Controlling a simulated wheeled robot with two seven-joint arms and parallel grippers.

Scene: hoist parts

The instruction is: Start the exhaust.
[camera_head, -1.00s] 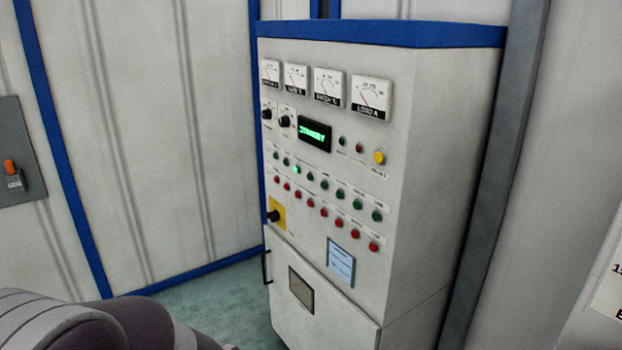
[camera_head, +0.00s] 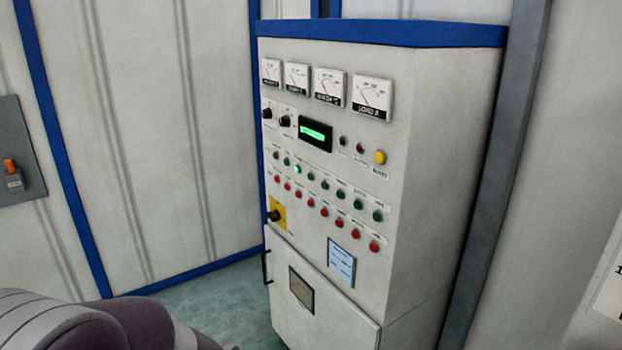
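A white control cabinet (camera_head: 430,160) with a blue top edge stands in the middle of the head view. Its front has a row of green buttons (camera_head: 340,190) above a row of red buttons (camera_head: 324,212). One green button (camera_head: 297,169) near the left glows brighter than the others. A display (camera_head: 315,133) shows green text too blurred to read. The labels by the buttons are too small to read, so I cannot tell which one is for the exhaust. A yellow button (camera_head: 379,157) sits at the upper right. Neither gripper is in view.
Several gauges (camera_head: 372,96) top the panel. A black rotary handle on a yellow plate (camera_head: 281,209) is at its lower left. A grey wall box (camera_head: 18,150) with an orange switch is at far left. Green floor (camera_head: 225,295) shows beside the cabinet.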

